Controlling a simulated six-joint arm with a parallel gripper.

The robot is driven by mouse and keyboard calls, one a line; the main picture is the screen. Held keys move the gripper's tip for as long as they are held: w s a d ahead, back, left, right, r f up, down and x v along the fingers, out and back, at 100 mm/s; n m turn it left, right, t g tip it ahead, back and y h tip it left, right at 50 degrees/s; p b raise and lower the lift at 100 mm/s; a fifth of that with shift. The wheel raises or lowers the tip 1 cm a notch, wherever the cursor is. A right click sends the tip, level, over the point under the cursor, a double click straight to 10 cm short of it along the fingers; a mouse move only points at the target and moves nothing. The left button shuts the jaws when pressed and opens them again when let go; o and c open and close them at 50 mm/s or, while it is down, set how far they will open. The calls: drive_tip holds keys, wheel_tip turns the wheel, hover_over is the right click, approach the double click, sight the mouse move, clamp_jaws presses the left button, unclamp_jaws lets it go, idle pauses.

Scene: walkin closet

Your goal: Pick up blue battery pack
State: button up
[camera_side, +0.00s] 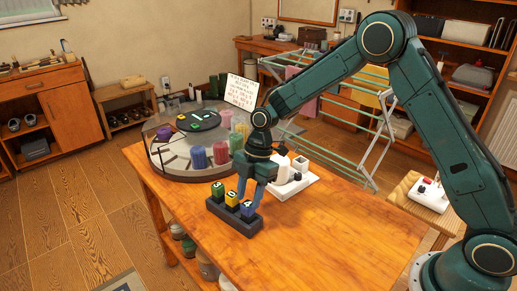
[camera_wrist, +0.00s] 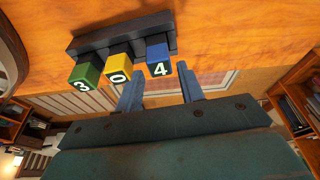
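The blue battery pack (camera_wrist: 158,56), marked 4, stands at one end of a dark rack (camera_wrist: 120,33). In the side view the blue pack (camera_side: 247,209) is at the rack's right end, partly behind my finger. A yellow pack marked 0 (camera_wrist: 119,68) and a green pack marked 3 (camera_wrist: 84,74) share the rack (camera_side: 231,222). My gripper (camera_wrist: 160,86) is open and empty. In the wrist view the blue pack shows in the gap between the fingers, past their tips. In the side view my gripper (camera_side: 249,198) is close above the blue pack.
The wooden table (camera_side: 300,225) is clear to the right of the rack. A white tray (camera_side: 296,186) with small items lies behind my gripper. A round turntable (camera_side: 175,165) with coloured cylinders stands at the back left. A sign (camera_side: 242,93) rises behind it.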

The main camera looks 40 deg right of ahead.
sight(248, 203)
drive_tip(key=shift+f, duration=0.1)
drive_tip(key=shift+x, duration=2.5)
drive_tip(key=shift+d, duration=0.1)
drive_tip(key=shift+c, duration=0.5)
drive_tip(key=c, duration=0.7)
